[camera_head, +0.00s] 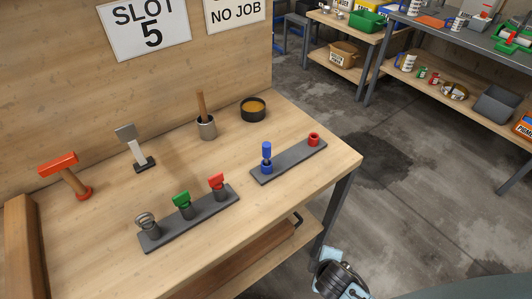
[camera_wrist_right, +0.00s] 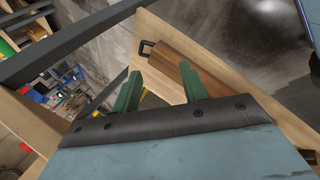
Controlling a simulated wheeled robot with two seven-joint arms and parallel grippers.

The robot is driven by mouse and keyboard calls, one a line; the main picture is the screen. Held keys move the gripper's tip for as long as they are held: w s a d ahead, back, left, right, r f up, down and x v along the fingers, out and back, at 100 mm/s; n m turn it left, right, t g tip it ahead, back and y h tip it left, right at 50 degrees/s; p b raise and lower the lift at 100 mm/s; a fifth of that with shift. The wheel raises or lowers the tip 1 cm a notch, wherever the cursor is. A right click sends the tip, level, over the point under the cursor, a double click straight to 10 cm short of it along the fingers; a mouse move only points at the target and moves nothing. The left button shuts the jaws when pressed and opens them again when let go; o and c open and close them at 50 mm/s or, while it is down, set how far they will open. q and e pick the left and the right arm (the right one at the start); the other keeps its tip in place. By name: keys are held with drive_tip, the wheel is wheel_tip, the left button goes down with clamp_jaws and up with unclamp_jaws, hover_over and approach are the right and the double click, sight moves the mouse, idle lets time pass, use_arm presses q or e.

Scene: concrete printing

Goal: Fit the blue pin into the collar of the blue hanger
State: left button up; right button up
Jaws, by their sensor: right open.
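A blue piece (camera_head: 266,151) stands upright on the right dark strip (camera_head: 290,161), with a rounded top, a thin neck and a wider blue base; I take it for the blue pin. I cannot make out a separate blue hanger or its collar. My right arm's end shows at the bottom of the head view, off the table's front right corner and apart from the strip. In the right wrist view my right gripper (camera_wrist_right: 160,82) has two green fingers spread apart with nothing between them. My left gripper is not in view.
A red ring-shaped piece (camera_head: 313,139) sits on the same strip. A left strip (camera_head: 210,218) holds grey (camera_head: 147,225), green (camera_head: 182,205) and red (camera_head: 217,187) pieces. A pot with a stick (camera_head: 206,127), a dark bowl (camera_head: 253,109), a scraper (camera_head: 133,145) and a red-headed tool (camera_head: 65,173) stand behind.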

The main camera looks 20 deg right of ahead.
drive_tip(key=w+a+r+n+t+h, duration=0.1)
drive_tip(key=w+r+n+t, duration=0.3)
drive_tip(key=r, duration=0.4)
drive_tip(key=w+a+r+n+t, duration=0.1)
drive_tip(key=w+r+n+t, duration=0.1)
drive_tip(key=w+r+n, duration=0.45)
drive_tip(key=n+t+y, duration=0.4)
drive_tip(key=n+t, duration=0.2)
drive_tip(key=n, duration=0.8)
approach(268, 157)
drive_tip(key=shift+s+d+r, duration=0.1)
drive_tip(key=shift+s+d, duration=0.1)
drive_tip(key=shift+s, duration=0.35)
drive_tip(key=shift+s+d+r, duration=0.1)
drive_tip(key=shift+s+d, duration=0.1)
drive_tip(key=shift+s, duration=0.3)
drive_tip(key=shift+w+a+r+n, duration=0.1)
drive_tip(key=shift+w+a+n, duration=0.1)
drive_tip(key=shift+n, duration=0.15)
drive_tip(key=w, duration=0.8)
drive_tip(key=shift+a, duration=0.2)
drive_tip(key=w, duration=0.5)
drive_tip(key=shift+a+f, duration=0.2)
drive_tip(key=shift+f, duration=0.05)
drive_tip(key=shift+s, duration=0.1)
drive_tip(key=shift+c, duration=0.4)
